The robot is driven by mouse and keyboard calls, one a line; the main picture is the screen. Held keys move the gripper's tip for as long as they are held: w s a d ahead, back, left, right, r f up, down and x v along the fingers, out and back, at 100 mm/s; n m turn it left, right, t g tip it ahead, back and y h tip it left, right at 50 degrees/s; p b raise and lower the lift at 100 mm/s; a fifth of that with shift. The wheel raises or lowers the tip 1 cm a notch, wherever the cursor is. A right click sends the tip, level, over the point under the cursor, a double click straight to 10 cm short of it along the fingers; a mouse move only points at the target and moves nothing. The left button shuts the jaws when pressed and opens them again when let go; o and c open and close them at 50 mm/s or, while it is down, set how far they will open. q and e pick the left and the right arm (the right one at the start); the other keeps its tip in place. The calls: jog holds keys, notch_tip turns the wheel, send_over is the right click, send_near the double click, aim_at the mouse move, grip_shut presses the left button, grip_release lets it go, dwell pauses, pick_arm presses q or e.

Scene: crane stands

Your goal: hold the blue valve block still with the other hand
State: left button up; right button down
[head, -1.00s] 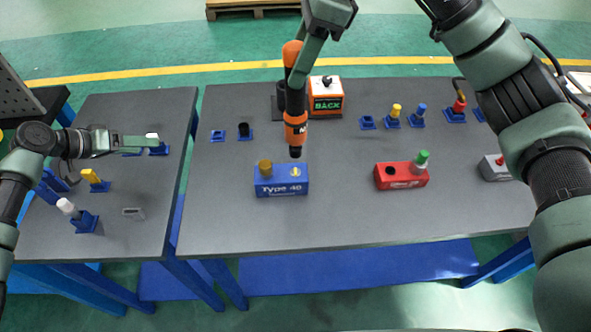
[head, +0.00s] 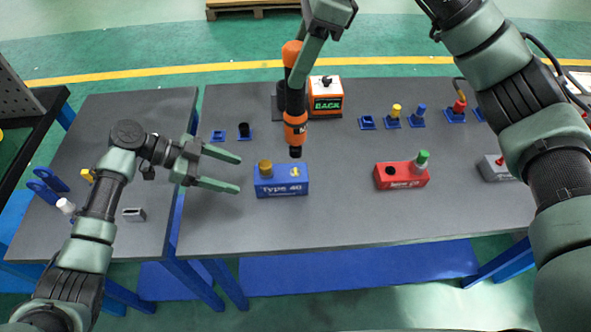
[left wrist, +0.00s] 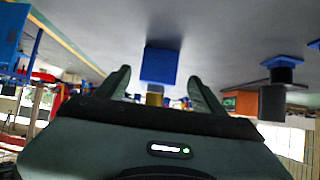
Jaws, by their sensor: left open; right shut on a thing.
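The blue valve block (head: 281,181), marked Type 40, sits on the large grey table with a brass-coloured cap (head: 265,168) at its left and a small yellow fitting (head: 295,172) at its right. My left gripper (head: 239,174) is open, just left of the block, its two fingers pointing at it without touching. In the left wrist view the block (left wrist: 160,65) lies ahead between the open fingers (left wrist: 160,82). My right gripper (head: 293,75) is shut on an orange and black power tool (head: 295,125), held upright with its tip above and behind the block.
A red block (head: 401,177) with a green knob stands to the right. An orange box (head: 326,97) marked BACK is behind the tool. Several small blue stands line the table's back. A side table (head: 110,225) is at left, across a narrow gap. The table front is clear.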

aim_at(256, 181)
pick_arm(q)
jog(key=shift+x, duration=3.7)
grip_shut()
